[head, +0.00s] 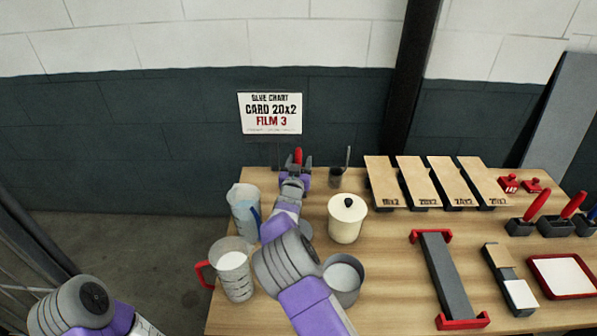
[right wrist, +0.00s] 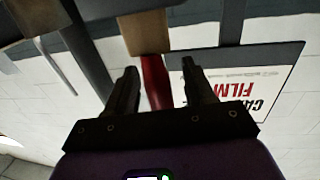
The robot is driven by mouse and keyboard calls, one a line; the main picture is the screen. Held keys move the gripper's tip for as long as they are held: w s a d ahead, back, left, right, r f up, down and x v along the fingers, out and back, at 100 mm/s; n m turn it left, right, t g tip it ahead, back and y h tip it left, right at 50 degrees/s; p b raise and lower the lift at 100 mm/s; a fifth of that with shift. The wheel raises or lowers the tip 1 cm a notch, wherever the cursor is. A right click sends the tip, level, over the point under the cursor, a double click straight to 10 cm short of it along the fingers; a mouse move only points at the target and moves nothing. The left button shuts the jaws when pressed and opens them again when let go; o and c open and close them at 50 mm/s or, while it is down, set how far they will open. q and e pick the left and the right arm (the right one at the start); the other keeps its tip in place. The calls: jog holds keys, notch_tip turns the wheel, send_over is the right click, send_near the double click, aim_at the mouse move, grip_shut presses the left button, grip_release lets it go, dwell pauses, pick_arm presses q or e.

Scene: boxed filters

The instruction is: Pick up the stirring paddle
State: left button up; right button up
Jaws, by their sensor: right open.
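An upright red handle (head: 298,156), which looks like the stirring paddle's, shows at the table's back edge in the head view. In the right wrist view the red handle (right wrist: 153,82) lies between the two fingers in the picture, with a tan block-like part (right wrist: 145,32) at its end. My right gripper (head: 294,162) is open at the handle; it also shows in the right wrist view (right wrist: 162,85). I cannot tell whether the fingers touch it. My arm hides the handle's lower part. My left gripper is out of view; only its arm shows at lower left.
A jug (head: 244,222), a red-handled measuring jug (head: 234,275), a cream lidded pot (head: 346,226) and a grey cup (head: 354,296) crowd my right arm. A dark cup (head: 336,179) with a thin stick stands right of the gripper. Tan panels (head: 417,180) stand further right.

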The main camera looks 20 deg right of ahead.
jog(key=shift+r, duration=0.1)
grip_shut()
